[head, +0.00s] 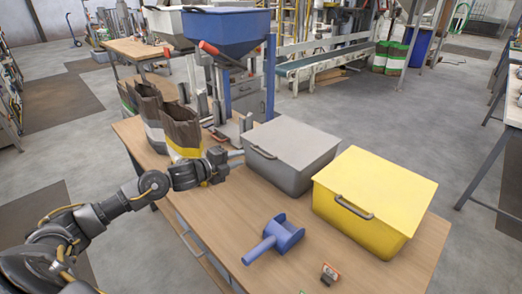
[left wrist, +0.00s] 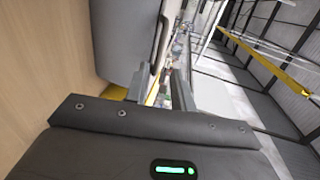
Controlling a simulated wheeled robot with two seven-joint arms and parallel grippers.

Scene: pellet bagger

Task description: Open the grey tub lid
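The grey tub (head: 300,180) stands on the wooden table with its flat grey lid (head: 290,137) shut. A bar handle (head: 263,153) runs along the lid's front left edge. My left gripper (head: 238,153) is just left of that handle, beside the tub's near left corner. In the left wrist view the tub's grey wall (left wrist: 120,35) fills the upper left and the handle (left wrist: 160,40) lies beyond the fingertips. The left fingers (left wrist: 158,85) are apart with a gap between them and nothing visibly held. Whether a finger touches the handle I cannot tell. My right gripper is not in view.
A yellow tub (head: 370,200) with a closed lid stands close to the right of the grey one. A blue scoop (head: 275,238) and a small orange-labelled item (head: 330,273) lie in front on the table (head: 225,235). Open bags (head: 182,130) and a blue hopper (head: 227,28) stand behind my left arm.

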